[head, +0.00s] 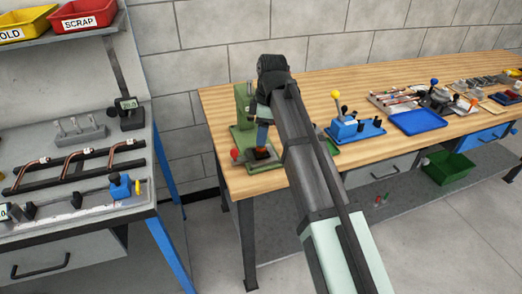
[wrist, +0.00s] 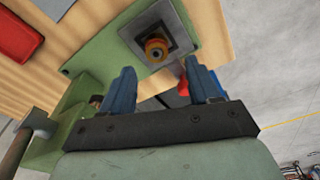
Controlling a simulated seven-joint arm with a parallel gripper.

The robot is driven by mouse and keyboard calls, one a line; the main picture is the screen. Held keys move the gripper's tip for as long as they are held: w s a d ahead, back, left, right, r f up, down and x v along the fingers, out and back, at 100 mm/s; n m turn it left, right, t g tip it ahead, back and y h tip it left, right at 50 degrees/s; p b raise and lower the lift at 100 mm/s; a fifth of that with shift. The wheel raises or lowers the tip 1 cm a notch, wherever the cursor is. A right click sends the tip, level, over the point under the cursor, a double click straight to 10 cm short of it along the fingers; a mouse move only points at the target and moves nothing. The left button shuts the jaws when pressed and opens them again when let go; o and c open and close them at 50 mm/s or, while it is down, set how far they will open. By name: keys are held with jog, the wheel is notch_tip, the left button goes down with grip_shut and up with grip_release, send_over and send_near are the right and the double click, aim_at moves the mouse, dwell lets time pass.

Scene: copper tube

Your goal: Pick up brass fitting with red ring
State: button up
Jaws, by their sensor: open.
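The brass fitting (wrist: 156,49) shows in the wrist view as a small round brass piece with an orange-red ring. It sits on a dark square pad (wrist: 134,34) on the green plate of a fixture (wrist: 190,22). My gripper (wrist: 159,68) is open and empty. Its two blue fingers are spread, and the fitting appears beyond their tips, between their lines. In the head view my gripper (head: 262,143) is over the green fixture (head: 239,135) at the left end of the wooden bench. There I cannot make out the fitting clearly near the fingers.
The green fixture's upright stands close beside my gripper. A red ball knob (head: 235,154) is at its front left. On the wooden bench (head: 330,82) a blue hand press (head: 352,128) and a blue tray (head: 417,121) stand to the right. A grey bench (head: 60,225) is at left.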

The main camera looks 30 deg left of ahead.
aim_at(261, 150)
jog(key=shift+w+a+f, duration=0.15)
jog(key=shift+f, duration=2.45)
jog(key=shift+c, duration=0.2)
grip_shut()
jog(key=shift+r, duration=0.15)
